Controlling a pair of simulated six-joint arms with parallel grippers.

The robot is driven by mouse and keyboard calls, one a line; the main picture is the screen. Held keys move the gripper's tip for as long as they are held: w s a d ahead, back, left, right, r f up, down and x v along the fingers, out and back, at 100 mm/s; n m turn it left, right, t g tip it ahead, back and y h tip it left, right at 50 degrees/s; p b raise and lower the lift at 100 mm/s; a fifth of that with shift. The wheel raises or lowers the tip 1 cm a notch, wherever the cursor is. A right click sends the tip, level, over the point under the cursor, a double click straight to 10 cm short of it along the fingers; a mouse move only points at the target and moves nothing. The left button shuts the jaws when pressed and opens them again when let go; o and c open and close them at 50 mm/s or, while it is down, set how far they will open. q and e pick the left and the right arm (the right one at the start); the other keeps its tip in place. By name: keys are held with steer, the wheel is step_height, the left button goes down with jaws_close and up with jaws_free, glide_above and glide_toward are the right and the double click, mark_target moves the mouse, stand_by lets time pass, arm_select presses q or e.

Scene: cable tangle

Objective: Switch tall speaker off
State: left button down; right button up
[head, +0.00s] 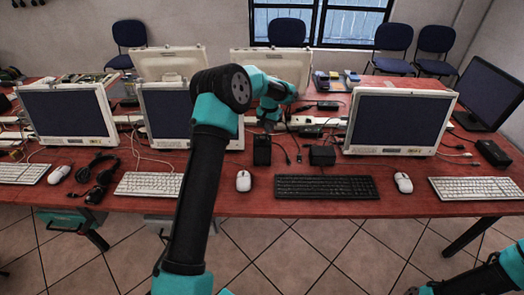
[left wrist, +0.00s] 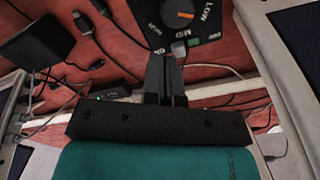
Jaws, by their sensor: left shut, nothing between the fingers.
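The tall speaker (head: 262,151) looks to be the upright black box on the red table, left of a squatter black box (head: 322,156). My left gripper (head: 268,124) is shut and empty, just above and behind the box. Its fingertips (left wrist: 165,58) are close to the panel's edge and switch; I cannot tell whether they touch. My right arm shows at the lower right, its fingers out of sight.
White monitors (head: 402,122) stand on both sides. Cables (left wrist: 120,70) and power strips run behind the boxes. Bare red table (head: 300,207) shows at the front edge.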

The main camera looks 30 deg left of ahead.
mark_target(259, 134)
arm_select(q)
steer(key=shift+f, duration=0.4)
steer(key=shift+r, duration=0.1)
stand_by(0.7)
steer(key=shift+s+a, duration=0.55)
steer(key=shift+a, duration=0.35)
steer(key=shift+s+a, duration=0.55)
steer(key=shift+a, duration=0.35)
stand_by(1.0)
steer(key=shift+r, duration=0.1)
steer(key=shift+w+d+r, duration=0.1)
steer(key=shift+d+r, duration=0.05)
steer(key=shift+r, duration=2.8)
